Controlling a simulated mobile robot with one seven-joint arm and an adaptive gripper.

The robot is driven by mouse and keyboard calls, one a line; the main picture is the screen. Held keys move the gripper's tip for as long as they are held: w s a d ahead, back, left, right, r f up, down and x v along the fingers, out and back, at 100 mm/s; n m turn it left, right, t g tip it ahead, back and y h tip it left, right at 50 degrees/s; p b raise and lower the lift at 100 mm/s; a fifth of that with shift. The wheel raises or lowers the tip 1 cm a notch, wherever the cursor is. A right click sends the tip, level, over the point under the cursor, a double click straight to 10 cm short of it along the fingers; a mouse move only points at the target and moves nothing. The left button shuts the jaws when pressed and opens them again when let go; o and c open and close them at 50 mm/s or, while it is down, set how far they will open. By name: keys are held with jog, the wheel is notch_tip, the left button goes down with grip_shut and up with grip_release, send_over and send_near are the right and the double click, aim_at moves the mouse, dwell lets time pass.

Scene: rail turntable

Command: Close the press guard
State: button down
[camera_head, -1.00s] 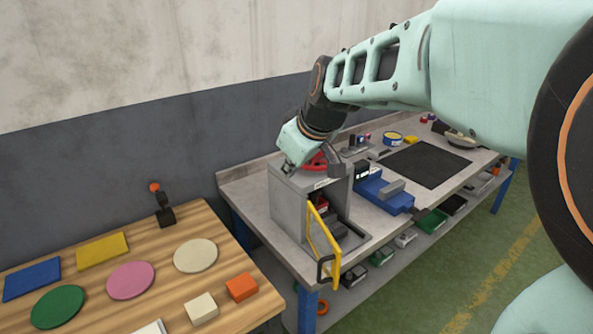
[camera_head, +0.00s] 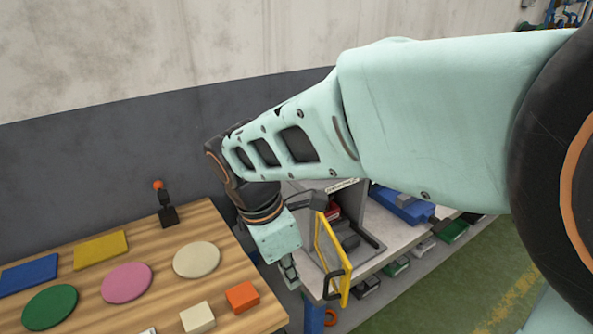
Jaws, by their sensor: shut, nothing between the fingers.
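The press guard (camera_head: 322,244) is a yellow frame with a black handle (camera_head: 333,284) near its outer end. It stands open, swung out from the front of the grey press (camera_head: 348,188). Dark parts and a red part show inside the press opening. My gripper (camera_head: 289,274) points down, just left of the guard in the picture. Its fingers are shut and empty. A gap shows between the fingers and the handle. My wrist and forearm hide the left side and much of the top of the press.
The press stands on a grey workbench (camera_head: 385,236) with a blue vise (camera_head: 402,204) behind. On the left, a wooden table (camera_head: 150,253) carries coloured discs, blocks and a small lever with an orange knob (camera_head: 158,186). Bins sit on a shelf below the bench.

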jog(key=w+d+f+b, duration=0.2)
jog(key=d+f+b, duration=0.3)
jog(key=shift+w+f, duration=0.3)
jog(key=shift+f, duration=0.05)
dwell(0.6)
